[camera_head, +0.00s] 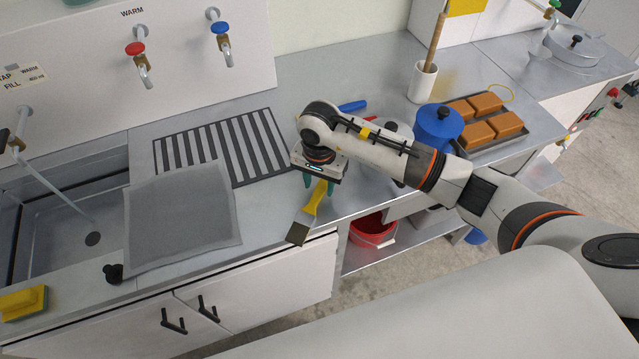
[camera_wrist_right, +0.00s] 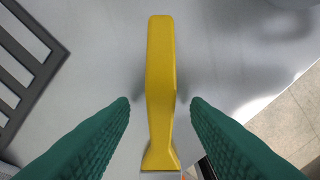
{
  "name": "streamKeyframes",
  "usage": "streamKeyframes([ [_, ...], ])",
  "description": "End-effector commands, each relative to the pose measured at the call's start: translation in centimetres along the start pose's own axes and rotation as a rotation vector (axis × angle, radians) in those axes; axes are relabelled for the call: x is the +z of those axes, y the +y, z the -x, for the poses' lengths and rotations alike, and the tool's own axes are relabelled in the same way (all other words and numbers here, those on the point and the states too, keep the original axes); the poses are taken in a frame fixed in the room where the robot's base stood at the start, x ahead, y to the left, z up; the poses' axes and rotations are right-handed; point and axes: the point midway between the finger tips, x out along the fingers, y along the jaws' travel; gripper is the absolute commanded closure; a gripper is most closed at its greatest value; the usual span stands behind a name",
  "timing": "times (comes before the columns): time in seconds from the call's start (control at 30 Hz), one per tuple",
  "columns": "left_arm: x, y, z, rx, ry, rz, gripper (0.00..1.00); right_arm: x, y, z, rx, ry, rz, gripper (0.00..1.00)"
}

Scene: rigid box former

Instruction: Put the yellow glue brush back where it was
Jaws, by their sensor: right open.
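The yellow glue brush (camera_head: 313,200) lies on the metal counter near its front edge, its flat grey-brown end (camera_head: 298,233) toward the edge. In the right wrist view the yellow handle (camera_wrist_right: 160,65) runs lengthwise between the fingers. My right gripper (camera_head: 318,184) is over the handle. Its green fingers (camera_wrist_right: 160,104) are open, one on each side of the handle, with a gap on both sides. The upper part of the handle is hidden by the gripper in the head view. My left gripper is not in view.
A grey cloth (camera_head: 180,215) and slotted drain grid (camera_head: 225,145) lie to the left, beside the sink (camera_head: 60,235). A blue pot (camera_head: 438,126), tray of orange-brown blocks (camera_head: 525,135) and white holder with a stick (camera_head: 422,82) stand right. A red bucket (camera_head: 372,235) is below.

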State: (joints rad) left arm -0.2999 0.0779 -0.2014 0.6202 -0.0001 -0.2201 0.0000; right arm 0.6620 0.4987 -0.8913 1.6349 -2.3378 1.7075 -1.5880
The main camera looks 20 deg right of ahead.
Motion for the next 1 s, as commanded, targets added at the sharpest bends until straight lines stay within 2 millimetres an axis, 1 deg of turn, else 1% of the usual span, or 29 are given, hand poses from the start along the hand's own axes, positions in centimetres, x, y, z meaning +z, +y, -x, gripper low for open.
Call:
streamKeyframes([
  [0.03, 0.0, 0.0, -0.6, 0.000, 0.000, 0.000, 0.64, 0.2, 0.1, 0.7, 0.004, -0.006, 0.002, 0.57],
  [0.3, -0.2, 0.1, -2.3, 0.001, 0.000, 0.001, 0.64, 0.1, 0.0, 6.5, 0.004, -0.007, 0.003, 0.57],
  [0.4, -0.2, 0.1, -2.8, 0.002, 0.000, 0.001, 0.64, 0.1, 0.0, 8.3, 0.003, -0.006, 0.002, 0.57],
  [0.5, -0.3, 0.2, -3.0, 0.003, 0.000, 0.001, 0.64, 0.1, 0.0, 9.7, 0.001, -0.004, 0.000, 0.57],
  [0.6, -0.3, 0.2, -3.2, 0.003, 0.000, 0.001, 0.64, 0.0, 0.0, 10.6, 0.000, -0.003, 0.001, 0.57],
  [0.7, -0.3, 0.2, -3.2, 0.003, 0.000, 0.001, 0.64, 0.0, 0.0, 10.9, -0.001, -0.002, 0.000, 0.57],
  [1.0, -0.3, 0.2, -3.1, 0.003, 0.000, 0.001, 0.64, 0.0, 0.0, 11.0, -0.001, -0.001, 0.000, 0.57],
])
